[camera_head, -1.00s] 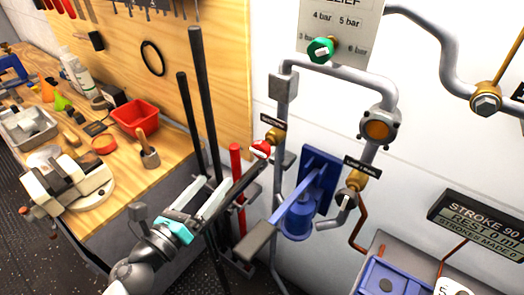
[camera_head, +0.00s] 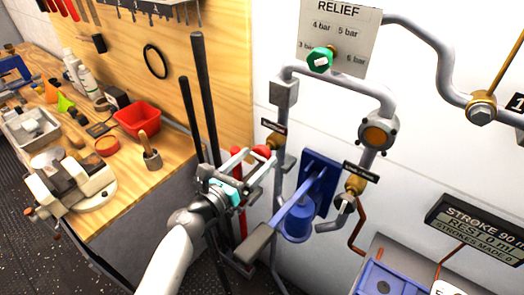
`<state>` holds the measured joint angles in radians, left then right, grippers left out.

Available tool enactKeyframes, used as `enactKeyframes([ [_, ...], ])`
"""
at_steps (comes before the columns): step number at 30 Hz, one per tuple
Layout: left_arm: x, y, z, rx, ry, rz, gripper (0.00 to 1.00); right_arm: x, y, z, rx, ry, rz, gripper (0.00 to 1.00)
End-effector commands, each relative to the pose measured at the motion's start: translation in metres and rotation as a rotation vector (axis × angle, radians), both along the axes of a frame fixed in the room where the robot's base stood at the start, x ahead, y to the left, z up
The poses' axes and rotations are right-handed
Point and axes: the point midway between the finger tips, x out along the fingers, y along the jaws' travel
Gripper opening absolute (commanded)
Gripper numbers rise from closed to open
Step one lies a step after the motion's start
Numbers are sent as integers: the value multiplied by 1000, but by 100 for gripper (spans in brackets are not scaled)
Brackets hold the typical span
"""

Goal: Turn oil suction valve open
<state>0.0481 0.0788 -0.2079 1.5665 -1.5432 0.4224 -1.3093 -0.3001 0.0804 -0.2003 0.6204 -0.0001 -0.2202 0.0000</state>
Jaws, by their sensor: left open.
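A valve with a red knob (camera_head: 262,152) and a brass body (camera_head: 273,139) sits on the left grey pipe, under a small dark label too small to read. My left gripper (camera_head: 253,158) is open at the red knob, its fingers reaching up and right from below left. One finger overlaps the lower edge of the knob in the picture; I cannot tell whether they touch. A second brass valve (camera_head: 353,186) with a pale handle (camera_head: 345,203) is on the right pipe under another dark label. My right gripper is not in view.
A blue pump (camera_head: 297,222) with a long lever stands just right of my left gripper. Dark upright bars (camera_head: 205,90) and a red bar stand behind it. A green relief knob (camera_head: 320,60) is above. A cluttered workbench (camera_head: 165,172) is at left.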

Motion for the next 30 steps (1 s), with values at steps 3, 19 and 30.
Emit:
enactKeyframes([
  [3,13,-10,0,-3,0,0,89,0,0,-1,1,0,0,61],
  [19,26,-19,0,0,0,0,89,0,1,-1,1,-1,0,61],
  [30,26,-19,0,0,0,0,47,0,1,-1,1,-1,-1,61],
])
